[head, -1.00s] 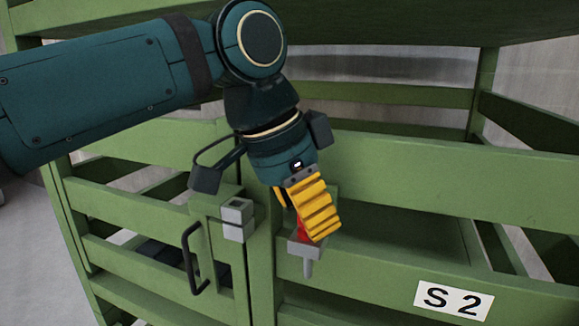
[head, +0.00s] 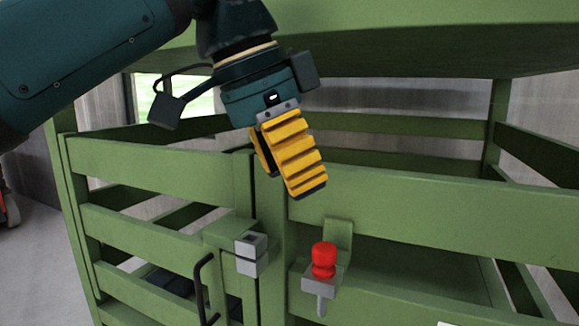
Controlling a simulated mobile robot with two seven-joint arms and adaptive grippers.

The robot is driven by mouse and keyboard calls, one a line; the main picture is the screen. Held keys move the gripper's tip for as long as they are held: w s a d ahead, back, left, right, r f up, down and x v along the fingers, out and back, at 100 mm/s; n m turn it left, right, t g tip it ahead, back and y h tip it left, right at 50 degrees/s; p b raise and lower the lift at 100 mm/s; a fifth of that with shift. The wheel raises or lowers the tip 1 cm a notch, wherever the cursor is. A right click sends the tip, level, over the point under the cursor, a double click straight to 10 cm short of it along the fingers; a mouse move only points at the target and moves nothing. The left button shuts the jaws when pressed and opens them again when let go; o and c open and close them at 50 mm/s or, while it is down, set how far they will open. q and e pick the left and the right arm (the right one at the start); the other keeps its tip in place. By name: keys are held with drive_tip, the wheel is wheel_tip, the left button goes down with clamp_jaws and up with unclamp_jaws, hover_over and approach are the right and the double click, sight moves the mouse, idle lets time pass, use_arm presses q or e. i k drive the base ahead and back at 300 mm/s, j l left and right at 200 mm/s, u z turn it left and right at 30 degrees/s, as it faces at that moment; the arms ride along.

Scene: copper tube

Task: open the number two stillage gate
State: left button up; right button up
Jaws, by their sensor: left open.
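The green stillage (head: 400,199) fills the view. Its gate (head: 150,158) is on the left, and a narrow gap runs between the gate and the post (head: 272,245). The gate carries a black handle (head: 201,290) and a grey latch block (head: 251,254). Right of the post, a red knob (head: 323,260) stands upright on a grey bracket (head: 320,290). My left gripper (head: 280,185), with yellow ribbed fingers, is above and left of the red knob, apart from it, open and empty. My right gripper is not in view.
The stillage's top deck (head: 430,45) overhangs above my left gripper. Side rails (head: 540,150) run back at the right. Open grey floor (head: 40,250) lies at the far left. The S 2 label shows only as a white edge at the bottom right.

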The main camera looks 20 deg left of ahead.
sight(226, 180)
drive_tip(key=k, duration=1)
